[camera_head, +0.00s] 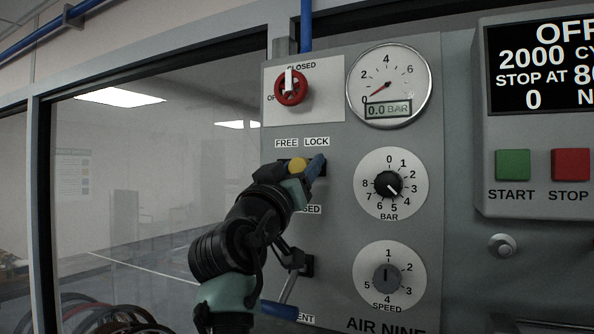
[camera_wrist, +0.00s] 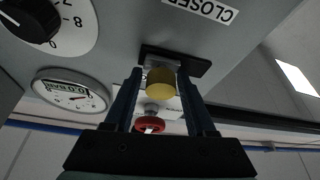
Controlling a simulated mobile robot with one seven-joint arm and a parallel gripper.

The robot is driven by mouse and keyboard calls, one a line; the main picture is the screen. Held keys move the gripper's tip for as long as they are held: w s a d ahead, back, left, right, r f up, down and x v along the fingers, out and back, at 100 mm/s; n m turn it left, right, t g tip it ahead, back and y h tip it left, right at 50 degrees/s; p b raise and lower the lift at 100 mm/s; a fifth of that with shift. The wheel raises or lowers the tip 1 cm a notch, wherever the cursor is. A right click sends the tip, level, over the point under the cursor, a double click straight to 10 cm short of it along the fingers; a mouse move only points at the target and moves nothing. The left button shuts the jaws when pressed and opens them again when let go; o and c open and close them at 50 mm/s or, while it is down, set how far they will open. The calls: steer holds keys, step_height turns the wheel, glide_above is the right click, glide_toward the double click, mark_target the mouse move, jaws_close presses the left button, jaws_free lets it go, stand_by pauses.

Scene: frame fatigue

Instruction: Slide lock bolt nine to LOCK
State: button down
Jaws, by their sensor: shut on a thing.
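The lock bolt's yellow knob (camera_head: 297,166) shows below the FREE label (camera_head: 286,143) and the LOCK label (camera_head: 316,142), about between the two. My gripper (camera_head: 306,171) is shut on this knob, with a blue finger in front of the panel under LOCK. In the wrist view, the yellow knob (camera_wrist: 160,84) stands between the two dark fingers (camera_wrist: 160,75), in front of a dark bolt plate (camera_wrist: 196,66). My gripper hides much of the bolt's slot, so its exact position is unclear.
A red valve knob (camera_head: 291,90) and a gauge (camera_head: 388,86) at 0.0 bar sit above. BAR (camera_head: 388,184) and SPEED (camera_head: 386,278) dials are to the right. A blue-handled lever (camera_head: 280,309) is below, close to my arm. A window (camera_head: 150,190) is at left.

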steer(key=shift+c, duration=2.2)
jaws_free()
steer(key=shift+f, duration=0.1)
steer(key=shift+s+d, duration=0.15)
steer(key=shift+d, duration=0.15)
steer(key=shift+a, duration=0.1)
steer(key=shift+a, duration=0.1)
steer(key=shift+s+a+f+b, duration=0.15)
steer(key=shift+s+f+b, duration=0.05)
steer(key=shift+s+b, duration=0.2)
steer(key=b+v, duration=0.6)
steer(key=v, duration=0.6)
steer(key=shift+a+b, duration=0.2)
steer(key=shift+b, duration=0.15)
steer(key=shift+w+r, duration=0.15)
